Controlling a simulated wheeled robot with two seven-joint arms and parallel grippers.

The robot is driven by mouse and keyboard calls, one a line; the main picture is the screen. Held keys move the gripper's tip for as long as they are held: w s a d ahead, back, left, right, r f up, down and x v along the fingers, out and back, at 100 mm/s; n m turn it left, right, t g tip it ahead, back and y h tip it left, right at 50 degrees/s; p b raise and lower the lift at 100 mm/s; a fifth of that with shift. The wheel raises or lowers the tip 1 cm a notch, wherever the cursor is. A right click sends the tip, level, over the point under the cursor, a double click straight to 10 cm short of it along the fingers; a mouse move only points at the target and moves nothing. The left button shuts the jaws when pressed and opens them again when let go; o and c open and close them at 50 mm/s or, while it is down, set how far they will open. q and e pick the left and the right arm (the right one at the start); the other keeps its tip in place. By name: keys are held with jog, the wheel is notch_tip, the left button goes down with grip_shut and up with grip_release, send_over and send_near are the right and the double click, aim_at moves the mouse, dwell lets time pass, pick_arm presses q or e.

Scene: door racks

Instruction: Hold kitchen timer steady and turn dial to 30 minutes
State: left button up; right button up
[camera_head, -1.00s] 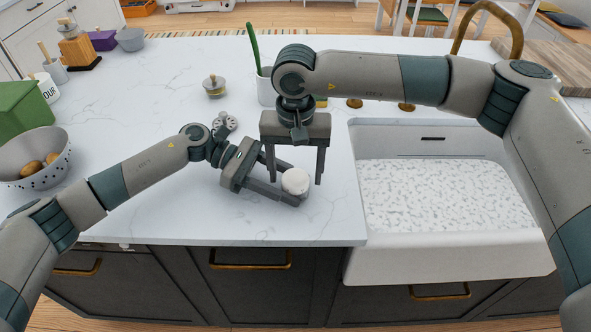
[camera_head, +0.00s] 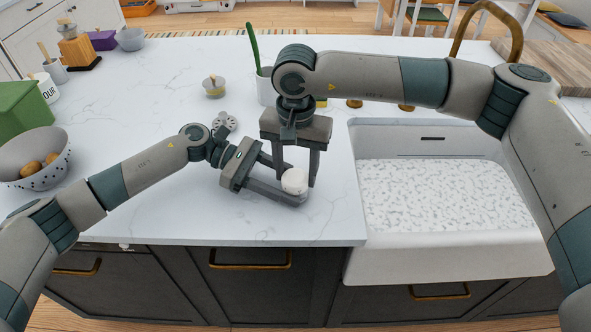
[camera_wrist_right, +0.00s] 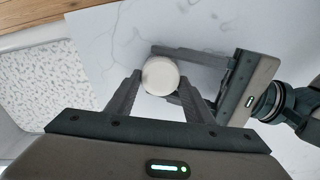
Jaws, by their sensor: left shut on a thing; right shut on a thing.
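The kitchen timer (camera_head: 294,180) is a small round white thing on the counter, left of the sink. It also shows in the right wrist view (camera_wrist_right: 160,75), seen from above as a plain pale disc. My left gripper (camera_head: 287,182) reaches in from the left, low over the counter, and is shut on the timer's sides. My right gripper (camera_head: 297,180) points down from above and is shut on the timer, its fingers on either side of the top. No dial markings are readable. The fingers hide part of the timer's sides.
The white sink (camera_head: 445,250) lies to the right. A white pot with a green stalk (camera_head: 266,88), a small lidded jar (camera_head: 214,86) and a grey object (camera_head: 226,122) stand behind. A colander (camera_head: 45,165) is at the left. The front counter is clear.

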jog(key=shift+m, duration=1.9)
jog(key=o, duration=1.1)
jog(key=shift+n, duration=0.4)
